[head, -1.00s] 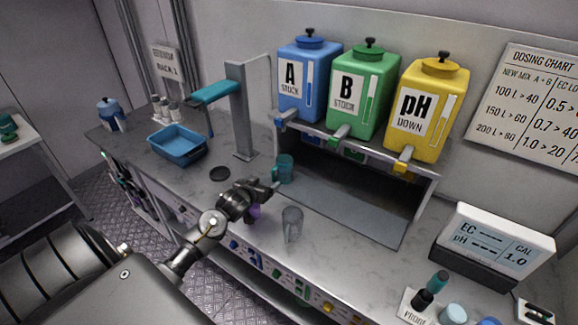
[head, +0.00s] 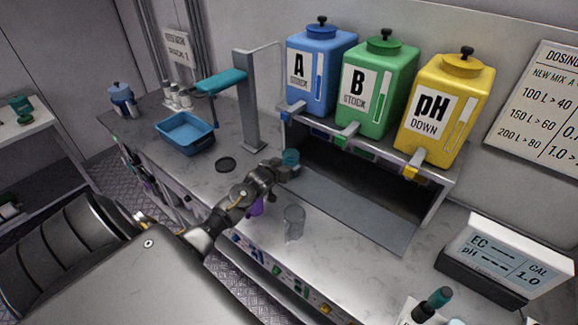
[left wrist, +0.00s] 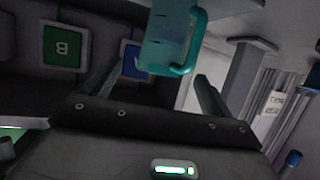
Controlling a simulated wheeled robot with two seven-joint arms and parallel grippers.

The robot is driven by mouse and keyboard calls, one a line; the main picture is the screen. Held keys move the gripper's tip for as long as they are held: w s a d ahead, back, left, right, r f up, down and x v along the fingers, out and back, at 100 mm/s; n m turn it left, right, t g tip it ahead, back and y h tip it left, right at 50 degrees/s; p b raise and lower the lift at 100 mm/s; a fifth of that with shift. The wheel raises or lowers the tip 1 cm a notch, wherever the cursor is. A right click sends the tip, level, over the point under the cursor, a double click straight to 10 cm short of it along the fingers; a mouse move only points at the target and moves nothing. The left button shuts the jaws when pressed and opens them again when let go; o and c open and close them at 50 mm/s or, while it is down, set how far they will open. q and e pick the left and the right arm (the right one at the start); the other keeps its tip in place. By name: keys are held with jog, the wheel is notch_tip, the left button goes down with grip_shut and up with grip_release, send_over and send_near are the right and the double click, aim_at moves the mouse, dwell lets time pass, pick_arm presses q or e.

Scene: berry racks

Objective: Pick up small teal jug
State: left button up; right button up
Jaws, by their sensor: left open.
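The small teal jug (head: 291,156) stands on the counter by the left end of the shelf under the bottles. My left gripper (head: 281,172) is right in front of it and hides its lower part. In the left wrist view the jug (left wrist: 167,42) shows its clear teal body and solid teal handle. There the left gripper (left wrist: 158,75) is open, with one finger on each side of the jug's near end. I cannot tell whether a finger touches it. My right gripper is not in view.
A clear jug (head: 294,220) stands close in front of the gripper. A purple item (head: 256,207) is partly hidden by my left gripper. The shelf (head: 430,190) stands right.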

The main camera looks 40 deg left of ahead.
aim_at(287, 161)
pick_arm(q)
jog(key=shift+s, duration=0.1)
jog(key=shift+r, duration=0.1)
jog(key=shift+w+a+p, duration=0.15)
jog(key=shift+w+p, duration=0.2)
jog(key=shift+p, duration=0.05)
jog(key=p+x, duration=0.1)
jog(key=x, duration=0.2)
jog(key=shift+w+a, duration=0.1)
jog(key=shift+a, duration=0.05)
jog(key=shift+w+a+f, duration=0.1)
jog(key=shift+w+f, duration=0.35)
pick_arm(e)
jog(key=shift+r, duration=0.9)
pick_arm(q)
jog(key=c, duration=0.4)
jog(key=shift+r, duration=0.1)
jog(key=c, duration=1)
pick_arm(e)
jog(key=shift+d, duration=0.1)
